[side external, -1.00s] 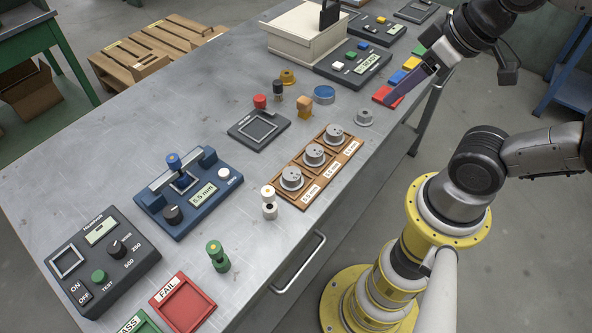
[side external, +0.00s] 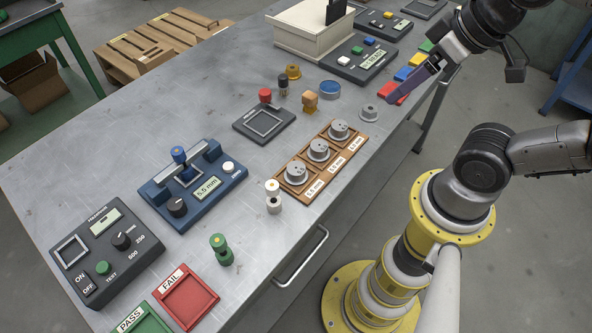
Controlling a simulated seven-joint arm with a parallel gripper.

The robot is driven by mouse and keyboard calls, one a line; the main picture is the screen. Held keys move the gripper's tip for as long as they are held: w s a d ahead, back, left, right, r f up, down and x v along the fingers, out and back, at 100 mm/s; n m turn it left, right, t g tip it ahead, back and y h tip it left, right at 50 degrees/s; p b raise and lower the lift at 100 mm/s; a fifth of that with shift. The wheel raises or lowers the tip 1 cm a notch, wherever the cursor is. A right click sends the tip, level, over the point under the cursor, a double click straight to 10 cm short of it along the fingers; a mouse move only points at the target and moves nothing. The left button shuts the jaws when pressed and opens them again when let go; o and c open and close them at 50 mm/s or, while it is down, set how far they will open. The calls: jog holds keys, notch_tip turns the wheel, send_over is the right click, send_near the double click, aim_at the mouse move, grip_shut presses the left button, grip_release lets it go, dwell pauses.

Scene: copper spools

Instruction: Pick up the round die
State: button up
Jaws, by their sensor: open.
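Three round grey metal pieces with holes, die-like in shape, sit in the wooden tray (side external: 331,167): a near one (side external: 296,174), a middle one (side external: 319,150) and a far one (side external: 338,131). The tray has mm labels along its right side. Another round grey flanged piece (side external: 369,113) stands on the bare bench beyond the tray. I cannot tell which of these is the round die. My gripper (side external: 402,97), with purple fingers, is at the upper right over the colored blocks, apart from all the grey pieces. It is open and appears empty; its far finger is hidden.
A red block (side external: 388,93) lies under my fingers at the bench's right edge. A white spool (side external: 273,198) stands left of the tray. Bare bench lies left of the gauges.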

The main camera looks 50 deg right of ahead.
jog(key=m, duration=0.2)
jog(key=m+g, duration=0.6)
jog(key=m, duration=0.8)
send_over(296, 167)
notch_tip(296, 167, down, 14)
jog(key=shift+s, duration=0.1)
jog(key=shift+f, duration=2.85)
jog(key=shift+t, duration=0.3)
grip_shut()
